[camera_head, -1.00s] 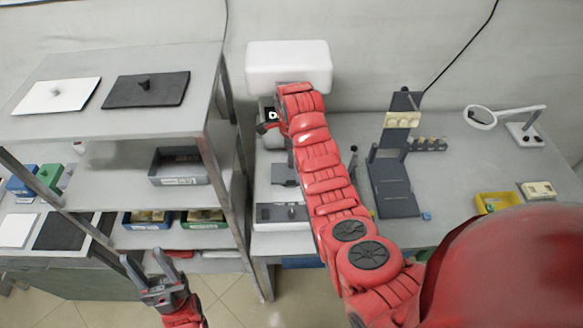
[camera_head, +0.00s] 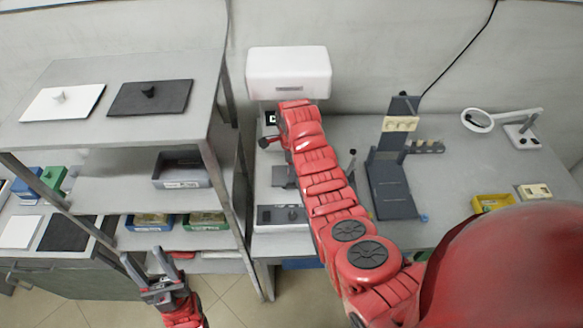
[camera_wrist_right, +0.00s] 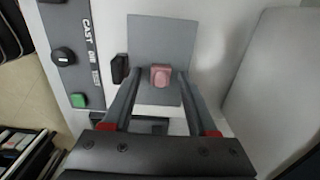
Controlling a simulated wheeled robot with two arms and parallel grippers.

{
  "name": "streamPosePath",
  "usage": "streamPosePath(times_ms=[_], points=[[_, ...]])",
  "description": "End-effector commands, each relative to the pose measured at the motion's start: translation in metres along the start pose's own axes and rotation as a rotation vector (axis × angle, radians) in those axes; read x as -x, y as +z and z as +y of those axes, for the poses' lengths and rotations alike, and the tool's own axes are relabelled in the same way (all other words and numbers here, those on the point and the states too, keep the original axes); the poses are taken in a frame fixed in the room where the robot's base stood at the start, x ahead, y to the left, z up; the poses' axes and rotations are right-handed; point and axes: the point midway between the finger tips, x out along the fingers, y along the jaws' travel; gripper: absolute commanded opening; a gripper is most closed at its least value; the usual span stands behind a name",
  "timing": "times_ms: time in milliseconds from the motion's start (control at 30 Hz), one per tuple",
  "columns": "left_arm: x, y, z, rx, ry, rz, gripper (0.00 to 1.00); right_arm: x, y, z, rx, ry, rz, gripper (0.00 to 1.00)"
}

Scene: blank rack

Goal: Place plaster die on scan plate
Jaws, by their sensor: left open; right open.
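A small pink block (camera_wrist_right: 160,75), which looks like the die, is on a grey plate (camera_wrist_right: 162,35) in the right wrist view. My right gripper (camera_wrist_right: 157,72) is open, with one finger on each side of the block; I cannot tell whether they touch it. In the head view the right arm reaches to the white scanner-like machine (camera_head: 288,70), and its own links hide the right fingers and the block. My left gripper (camera_head: 148,264) is open and empty, low in front of the shelf rack.
The machine's panel (camera_wrist_right: 72,50) with a knob and green button is beside the plate. A shelf rack (camera_head: 105,130) with trays stands left. On the bench (camera_head: 345,130) are a dark stand (camera_head: 391,190), a yellow tray (camera_head: 492,203) and a magnifier lamp (camera_head: 478,119).

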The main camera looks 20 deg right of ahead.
Motion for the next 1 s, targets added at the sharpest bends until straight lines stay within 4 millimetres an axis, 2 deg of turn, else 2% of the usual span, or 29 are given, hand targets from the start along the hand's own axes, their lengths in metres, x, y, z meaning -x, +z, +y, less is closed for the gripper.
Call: streamPosePath(times_ms=[167,267,400,500,600,667,1000], points=[[-0.002,0.0,0.0,0.0,0.0,0.0,0.5,0.004,0.0,0.0,0.0,0.0,0.0,0.58],[0.004,0.001,0.0,0.0,0.0,0.0,0.5,0.01,0.0,-0.001,0.0,0.0,-0.001,0.58],[0.013,0.002,0.001,0.0,0.0,0.0,0.5,0.031,0.001,-0.001,0.001,-0.006,-0.002,0.58],[0.014,0.002,0.001,0.0,0.0,0.0,0.5,0.062,0.001,-0.002,0.001,-0.009,-0.002,0.58],[-0.013,-0.002,-0.001,0.0,0.0,0.0,0.5,0.095,0.002,0.0,0.003,0.0,0.002,0.58],[-0.021,-0.004,-0.001,0.0,0.0,0.001,0.5,0.106,0.001,0.0,0.002,-0.001,0.002,0.58],[-0.026,-0.004,-0.001,0.0,0.0,0.0,0.5,0.123,0.0,0.0,0.0,0.002,0.001,0.58]])
